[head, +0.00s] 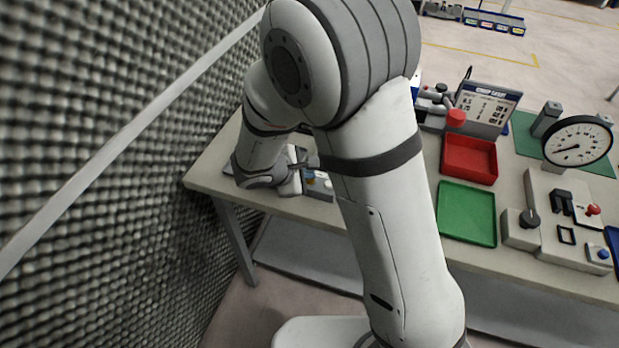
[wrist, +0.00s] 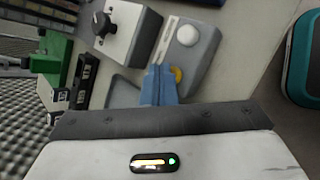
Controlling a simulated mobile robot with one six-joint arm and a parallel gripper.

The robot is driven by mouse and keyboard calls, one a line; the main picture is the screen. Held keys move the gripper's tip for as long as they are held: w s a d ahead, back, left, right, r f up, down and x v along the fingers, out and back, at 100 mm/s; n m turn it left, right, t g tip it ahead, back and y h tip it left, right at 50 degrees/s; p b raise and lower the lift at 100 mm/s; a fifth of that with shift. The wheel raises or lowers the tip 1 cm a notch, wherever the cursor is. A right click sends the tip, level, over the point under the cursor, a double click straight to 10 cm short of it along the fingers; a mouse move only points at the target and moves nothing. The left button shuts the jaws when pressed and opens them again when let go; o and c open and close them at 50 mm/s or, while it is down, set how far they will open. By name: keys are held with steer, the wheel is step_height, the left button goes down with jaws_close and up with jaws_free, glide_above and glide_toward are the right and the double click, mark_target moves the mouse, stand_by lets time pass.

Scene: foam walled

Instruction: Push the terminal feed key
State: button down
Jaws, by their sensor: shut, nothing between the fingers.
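A grey terminal box (wrist: 205,55) lies ahead of my gripper in the wrist view. It carries a white round button (wrist: 187,35) and a yellow key (wrist: 177,75), partly hidden by the fingers. No label is readable, so I cannot tell which is the feed key. My gripper (wrist: 159,82) is shut and empty, its blue-grey fingertips just left of the yellow key. I cannot tell whether they touch it. In the head view, my gripper (head: 306,163) is over the table's left end, and the arm hides much of the area around it.
In the wrist view, a box with a black knob (wrist: 102,22) stands left of the terminal, with green and black items (wrist: 60,65) farther left. A teal-edged object (wrist: 300,60) is at right. In the head view, a grey foam wall (head: 100,130) rises left of the table (head: 215,165).

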steer(key=shift+f, duration=0.15)
stand_by(0.5)
steer(key=shift+r+p, duration=0.4)
steer(key=shift+r, duration=0.55)
step_height(320, 180, up, 5)
steer(key=p, duration=0.3)
stand_by(0.6)
